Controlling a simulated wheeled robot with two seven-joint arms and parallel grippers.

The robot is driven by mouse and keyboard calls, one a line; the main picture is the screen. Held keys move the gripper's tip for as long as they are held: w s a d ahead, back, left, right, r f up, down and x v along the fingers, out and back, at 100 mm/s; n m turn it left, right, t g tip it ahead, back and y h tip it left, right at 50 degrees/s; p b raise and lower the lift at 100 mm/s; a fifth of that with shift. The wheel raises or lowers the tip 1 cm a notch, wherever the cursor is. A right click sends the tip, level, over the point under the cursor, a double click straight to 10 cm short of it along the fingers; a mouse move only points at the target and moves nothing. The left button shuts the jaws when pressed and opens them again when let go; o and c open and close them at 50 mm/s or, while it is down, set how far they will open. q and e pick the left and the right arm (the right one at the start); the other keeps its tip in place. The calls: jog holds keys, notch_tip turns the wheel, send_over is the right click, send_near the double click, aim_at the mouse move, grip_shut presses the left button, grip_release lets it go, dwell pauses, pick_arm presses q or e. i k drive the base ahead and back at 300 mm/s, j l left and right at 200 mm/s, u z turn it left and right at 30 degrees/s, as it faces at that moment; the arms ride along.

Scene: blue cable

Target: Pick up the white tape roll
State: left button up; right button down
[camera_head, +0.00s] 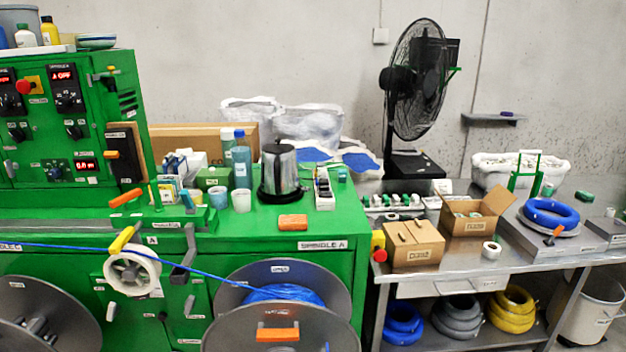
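A small white tape roll (490,250) lies near the front edge of the metal table (460,263) on the right. It stands apart, just right of a closed cardboard box (412,243) and in front of an open cardboard box (473,213). Its core looks dark. Neither of my grippers shows in the head view, so nothing is seen touching the roll.
A coil of blue cable (550,213) sits on a round plate right of the roll. A black fan (412,90) stands behind the boxes. A green machine (335,215) with cable spools fills the left. Cable coils (511,308) lie on the lower shelf.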

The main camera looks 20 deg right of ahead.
aim_at(490, 250)
jog(key=z, duration=1.6)
